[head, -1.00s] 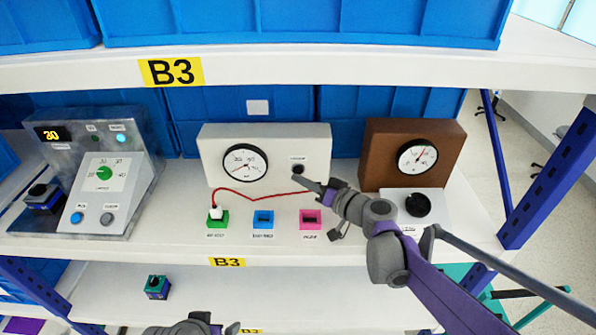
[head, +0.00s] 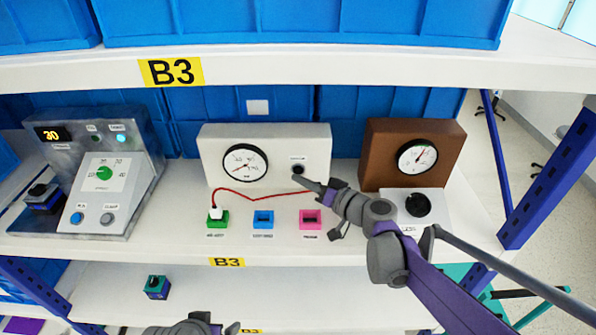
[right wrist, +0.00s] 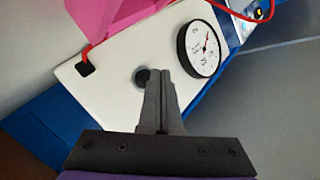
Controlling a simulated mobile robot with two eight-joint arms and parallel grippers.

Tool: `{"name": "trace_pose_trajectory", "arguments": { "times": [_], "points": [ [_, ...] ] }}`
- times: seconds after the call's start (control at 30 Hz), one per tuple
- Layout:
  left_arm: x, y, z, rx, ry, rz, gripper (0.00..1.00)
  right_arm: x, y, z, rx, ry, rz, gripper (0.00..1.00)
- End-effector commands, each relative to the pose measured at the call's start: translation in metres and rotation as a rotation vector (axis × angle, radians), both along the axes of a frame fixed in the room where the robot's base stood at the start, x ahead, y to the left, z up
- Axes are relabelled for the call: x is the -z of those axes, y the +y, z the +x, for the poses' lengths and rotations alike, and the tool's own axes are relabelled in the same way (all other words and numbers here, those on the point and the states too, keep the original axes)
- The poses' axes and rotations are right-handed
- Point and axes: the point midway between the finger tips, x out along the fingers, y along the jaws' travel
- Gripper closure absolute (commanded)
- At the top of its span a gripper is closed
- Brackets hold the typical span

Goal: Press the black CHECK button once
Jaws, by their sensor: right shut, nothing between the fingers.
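The black CHECK button (head: 297,169) sits on the right part of the front of a white box (head: 220,145). In the right wrist view the button (right wrist: 140,76) is a dark round knob, partly covered by my fingers. My right gripper (head: 295,177) is shut and empty, its tip at the lower edge of the button in the head view. In the right wrist view its fingertips (right wrist: 160,72) overlap the button's side; I cannot tell whether they touch it. My left gripper (head: 215,329) is cut off at the bottom edge, and its jaws cannot be judged.
The white box has a round gauge (head: 245,162). A red cable (head: 250,198) runs to a plug in the green socket (head: 217,222). Blue (head: 263,220) and pink (head: 311,220) sockets, a brown gauge box (head: 376,150), a black knob (head: 418,204) and a grey panel (head: 140,165) stand nearby.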

Motion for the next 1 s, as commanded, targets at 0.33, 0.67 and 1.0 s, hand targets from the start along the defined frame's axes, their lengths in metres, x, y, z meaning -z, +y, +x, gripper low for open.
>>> {"name": "trace_pose_trajectory", "arguments": {
  "times": [0.33, 0.67, 1.0],
  "points": [
    [-0.003, 0.0, 0.001, 0.0, -0.003, 0.0, 0.0, -0.001, 0.0, 0.006, 0.0, 0.0, 0.0, 1.0],
    [-0.004, 0.0, 0.002, 0.0, -0.003, 0.0, 0.0, 0.0, 0.0, 0.009, 0.0, 0.0, 0.0, 1.0],
    [-0.005, 0.0, 0.002, 0.0, -0.004, 0.0, 0.0, 0.0, 0.0, 0.011, 0.0, 0.0, 0.0, 1.0]
  ]
}}
